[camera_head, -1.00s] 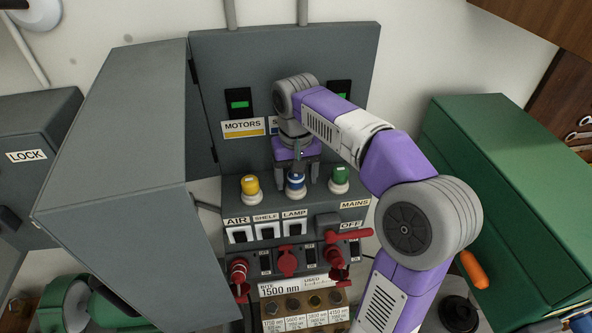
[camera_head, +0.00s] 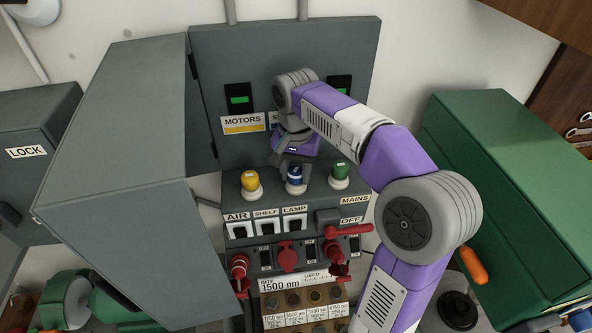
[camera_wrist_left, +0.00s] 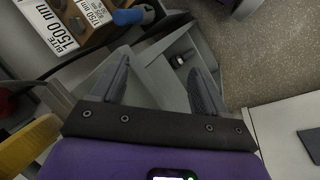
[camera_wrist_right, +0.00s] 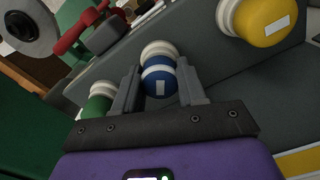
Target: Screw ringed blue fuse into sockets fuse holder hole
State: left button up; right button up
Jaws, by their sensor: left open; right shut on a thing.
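The ringed blue fuse (camera_head: 294,176) stands upright in the middle of the row on the grey panel, between a yellow fuse (camera_head: 249,181) and a green fuse (camera_head: 340,172). Its white base shows below it; I cannot tell how deep it sits in its hole. My right gripper (camera_head: 294,160) comes down from above and is shut on the blue fuse. In the right wrist view the blue fuse (camera_wrist_right: 158,80) with its white ring is between the two fingers. My left gripper (camera_wrist_left: 160,85) is open and empty, out of the head view.
Below the row are white switches (camera_head: 267,227) and a red-handled mains lever (camera_head: 345,224). Red plugs (camera_head: 287,256) sit lower. A large open grey cabinet door (camera_head: 115,130) stands at the left; a green box (camera_head: 510,190) stands at the right.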

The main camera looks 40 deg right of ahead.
aim_at(296, 170)
jog(key=m, duration=0.5)
jog(key=o, duration=1.1)
notch_tip(296, 170, up, 12)
